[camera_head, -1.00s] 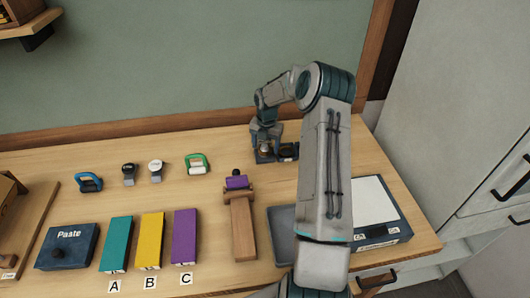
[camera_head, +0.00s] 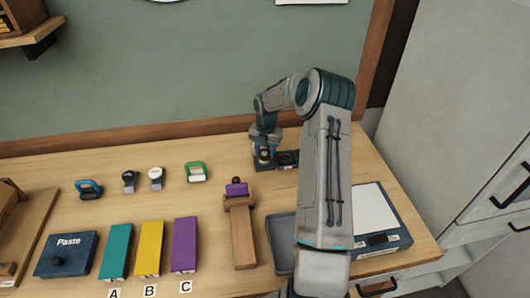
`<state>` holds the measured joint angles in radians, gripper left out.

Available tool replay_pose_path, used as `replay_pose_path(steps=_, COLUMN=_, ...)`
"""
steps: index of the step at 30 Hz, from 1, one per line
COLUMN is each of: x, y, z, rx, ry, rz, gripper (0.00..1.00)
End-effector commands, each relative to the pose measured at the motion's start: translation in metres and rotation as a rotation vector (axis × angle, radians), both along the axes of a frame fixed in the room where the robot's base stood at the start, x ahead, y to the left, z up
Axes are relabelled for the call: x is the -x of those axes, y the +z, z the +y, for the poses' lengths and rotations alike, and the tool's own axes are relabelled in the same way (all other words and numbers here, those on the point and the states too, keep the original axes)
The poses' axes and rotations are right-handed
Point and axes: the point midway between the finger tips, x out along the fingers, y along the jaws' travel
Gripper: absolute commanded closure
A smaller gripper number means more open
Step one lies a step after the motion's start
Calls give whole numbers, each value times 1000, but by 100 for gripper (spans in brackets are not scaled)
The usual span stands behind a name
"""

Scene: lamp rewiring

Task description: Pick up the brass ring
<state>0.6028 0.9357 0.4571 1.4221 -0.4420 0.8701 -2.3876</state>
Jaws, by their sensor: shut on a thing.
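My gripper (camera_head: 265,155) is at the back right of the workbench, pointing down beside a small dark holder (camera_head: 287,159). Its jaws are shut on a small brass-coloured piece, which looks like the brass ring (camera_head: 264,154). The fingers hide most of the piece, and its shape is too small to make out. I cannot tell whether it is clear of the holder.
A wooden stand with a purple block (camera_head: 237,189) is just left of and in front of my gripper. Teal, yellow and purple (camera_head: 185,244) blocks and a Paste box (camera_head: 66,254) lie at the front left.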

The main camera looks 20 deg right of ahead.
Motion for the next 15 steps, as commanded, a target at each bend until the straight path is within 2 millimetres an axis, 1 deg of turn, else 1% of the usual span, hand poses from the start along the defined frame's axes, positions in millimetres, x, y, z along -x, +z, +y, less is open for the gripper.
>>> replay_pose_path(steps=1, x=-1, y=12, z=0, rx=1, ry=0, rz=-2, gripper=83)
replay_pose_path(steps=4, x=-1, y=30, z=0, rx=1, ry=1, rz=-3, gripper=83)
replay_pose_path(steps=8, x=21, y=43, z=-20, rx=1, ry=-5, rz=0, gripper=83)
replay_pose_path(steps=15, x=60, y=74, z=-55, rx=2, ry=-4, rz=-1, gripper=83)
